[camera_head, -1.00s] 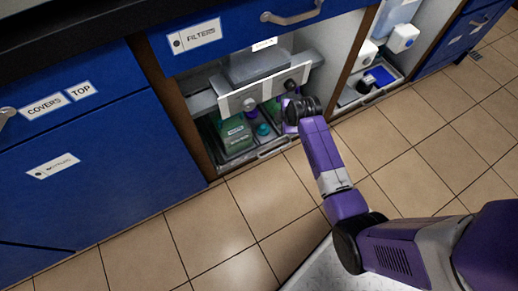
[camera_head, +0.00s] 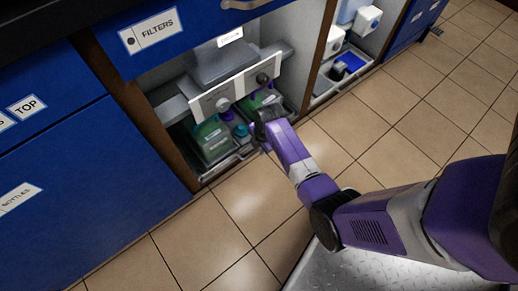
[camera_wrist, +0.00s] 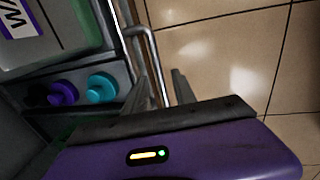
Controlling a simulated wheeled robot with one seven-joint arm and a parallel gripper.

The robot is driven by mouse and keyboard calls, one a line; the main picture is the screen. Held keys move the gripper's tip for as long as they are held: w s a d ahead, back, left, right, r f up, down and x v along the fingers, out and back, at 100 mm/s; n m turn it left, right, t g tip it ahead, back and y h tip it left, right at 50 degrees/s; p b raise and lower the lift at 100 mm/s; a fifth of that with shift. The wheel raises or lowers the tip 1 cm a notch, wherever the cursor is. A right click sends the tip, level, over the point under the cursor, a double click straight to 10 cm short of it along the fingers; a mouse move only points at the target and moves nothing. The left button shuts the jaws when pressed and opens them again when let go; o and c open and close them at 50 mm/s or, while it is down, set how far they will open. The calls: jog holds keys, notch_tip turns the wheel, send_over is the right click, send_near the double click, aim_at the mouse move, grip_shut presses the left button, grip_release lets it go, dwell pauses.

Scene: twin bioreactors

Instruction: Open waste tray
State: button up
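The waste tray (camera_head: 222,168) sits at the bottom of the open cabinet bay, level with its front. It holds green containers (camera_head: 212,140). In the wrist view one labelled container (camera_wrist: 75,22) stands beside a purple cap (camera_wrist: 63,93) and a teal cap (camera_wrist: 102,88). The tray's metal bar handle (camera_wrist: 153,52) runs along its front. My gripper (camera_wrist: 165,80) points down at the handle's near end, its two fingers apart. The bar appears to pass between them; contact cannot be told.
A grey unit with a white front panel (camera_head: 220,95) and knobs hangs just above the tray. The blue filters drawer (camera_head: 165,35) is above it. A neighbouring bay on the right holds another tray (camera_head: 325,85). Tiled floor (camera_head: 400,120) in front is clear.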

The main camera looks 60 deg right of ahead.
jog(key=shift+f, duration=0.2)
grip_shut()
dwell(1.4)
